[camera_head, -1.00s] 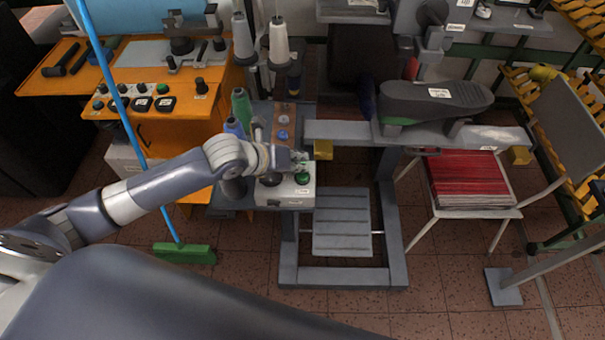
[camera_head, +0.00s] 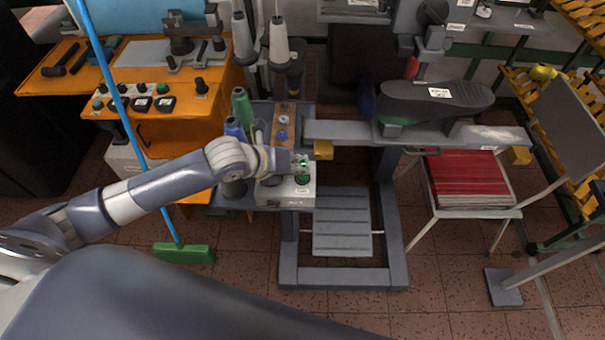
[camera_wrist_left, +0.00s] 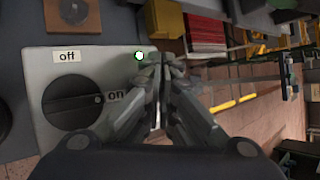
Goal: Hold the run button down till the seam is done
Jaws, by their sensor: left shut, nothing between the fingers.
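The control box (camera_head: 298,201) is a pale case at the left end of the grey machine stand. A green button (camera_head: 303,179) sits on its top at the right. My left gripper (camera_head: 301,163) is shut and empty, pointing down over the box by the button. In the left wrist view its closed fingertips (camera_wrist_left: 165,62) are at the box's edge, beside a small bright green-white light (camera_wrist_left: 139,55). What lies under the tips is hidden, so contact cannot be told. A black rotary knob (camera_wrist_left: 75,110) has "off" and "on" labels. My right gripper is not in view.
Thread cones (camera_head: 279,42) stand behind the box. A dark shoe form (camera_head: 435,101) lies on the stand's arm to the right. A stool with a red stack (camera_head: 466,178) stands farther right. A grey treadle (camera_head: 342,222) is below.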

